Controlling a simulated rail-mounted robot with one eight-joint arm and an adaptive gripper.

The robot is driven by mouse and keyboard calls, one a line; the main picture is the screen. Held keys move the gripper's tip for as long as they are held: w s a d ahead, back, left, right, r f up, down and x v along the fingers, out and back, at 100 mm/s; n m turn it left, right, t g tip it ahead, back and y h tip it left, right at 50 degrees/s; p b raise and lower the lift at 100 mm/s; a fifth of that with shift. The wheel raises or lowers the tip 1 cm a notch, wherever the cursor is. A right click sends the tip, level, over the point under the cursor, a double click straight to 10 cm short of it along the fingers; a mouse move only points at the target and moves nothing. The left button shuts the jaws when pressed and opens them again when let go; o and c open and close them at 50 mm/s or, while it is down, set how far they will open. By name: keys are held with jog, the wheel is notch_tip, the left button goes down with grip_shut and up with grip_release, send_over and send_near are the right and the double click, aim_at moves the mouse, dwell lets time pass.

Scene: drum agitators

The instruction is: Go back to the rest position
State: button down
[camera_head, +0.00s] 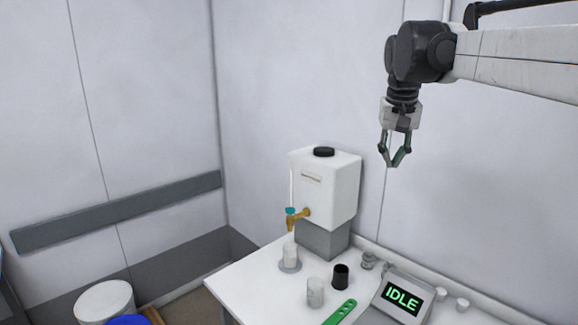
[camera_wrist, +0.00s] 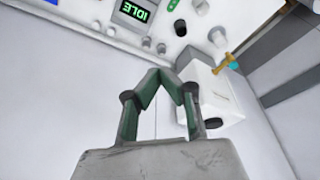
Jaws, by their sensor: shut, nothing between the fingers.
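My gripper (camera_head: 395,163) hangs from my arm at the upper right of the head view, pointing down, well above the white table (camera_head: 240,284). Its green-grey fingers meet at the tips and hold nothing. In the wrist view the shut fingers (camera_wrist: 167,76) show in the middle, with the table beyond them. The gripper is apart from everything on the table and stands to the right of the white dispenser tank (camera_head: 335,185).
The dispenser has a brass tap (camera_head: 295,218) with a white cup (camera_head: 290,256) below it. Another white cup (camera_head: 315,292), a black cup (camera_head: 341,276), a green tool (camera_head: 341,312) and a display reading IDLE (camera_head: 403,297) are on the table. A white drum (camera_head: 104,300) stands lower left.

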jog(key=shift+s+d+f, duration=0.1)
jog(key=shift+s+f, duration=0.15)
jog(key=shift+s, duration=0.4)
jog(key=shift+s+d+f, duration=0.1)
jog(key=shift+s+f, duration=0.1)
jog(key=shift+s, duration=0.5)
jog(key=shift+s+d+f, duration=0.1)
jog(key=shift+s+f, duration=0.15)
jog(key=shift+s, duration=0.4)
jog(key=shift+a, duration=0.1)
